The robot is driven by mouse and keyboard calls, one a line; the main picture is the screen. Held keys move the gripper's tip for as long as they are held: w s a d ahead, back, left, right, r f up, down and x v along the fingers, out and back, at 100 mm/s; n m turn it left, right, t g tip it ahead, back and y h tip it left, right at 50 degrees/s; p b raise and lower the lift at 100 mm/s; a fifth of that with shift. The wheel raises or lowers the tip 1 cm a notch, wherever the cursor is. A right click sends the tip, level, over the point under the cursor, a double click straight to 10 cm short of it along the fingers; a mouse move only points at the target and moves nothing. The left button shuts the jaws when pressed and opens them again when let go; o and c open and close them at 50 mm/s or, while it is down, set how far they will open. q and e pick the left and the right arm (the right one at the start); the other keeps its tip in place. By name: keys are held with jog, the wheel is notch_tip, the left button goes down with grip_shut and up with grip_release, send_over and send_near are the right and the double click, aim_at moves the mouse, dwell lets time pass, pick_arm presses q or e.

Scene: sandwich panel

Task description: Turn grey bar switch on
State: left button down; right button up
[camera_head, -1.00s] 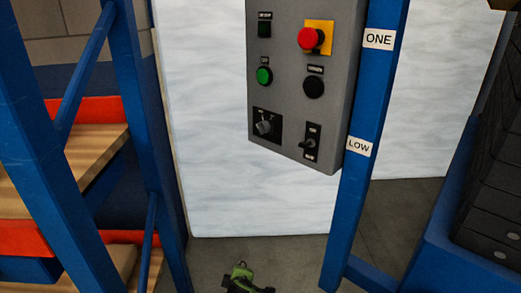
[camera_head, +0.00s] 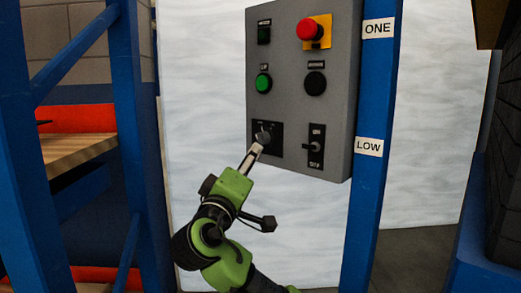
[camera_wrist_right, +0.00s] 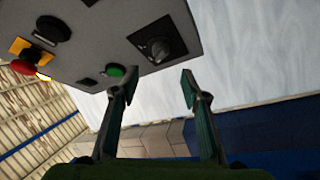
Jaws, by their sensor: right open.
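The grey control panel (camera_head: 292,100) carries a grey bar-shaped rotary switch (camera_head: 264,137) on a black plate at its lower left. The switch also shows in the right wrist view (camera_wrist_right: 160,47), just beyond my fingertips; its labels are too small to read. My right gripper (camera_head: 254,152) reaches up from below, its tips close under the switch. In the wrist view its two fingers (camera_wrist_right: 158,84) are apart and empty, with the switch ahead of the gap. I cannot tell whether a fingertip touches it. My left gripper is not in view.
Beside the switch is a black lever switch (camera_head: 316,147). Above are a green button (camera_head: 263,83), a black button (camera_head: 315,83) and a red emergency knob (camera_head: 309,29). A blue post (camera_head: 370,90) stands right of the panel; shelving (camera_head: 85,150) stands at the left.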

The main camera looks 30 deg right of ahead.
aim_at(261, 142)
jog(key=b+x, duration=0.2)
jog(key=x, duration=0.9)
jog(key=shift+w+d, duration=0.15)
jog(key=c, duration=1.1)
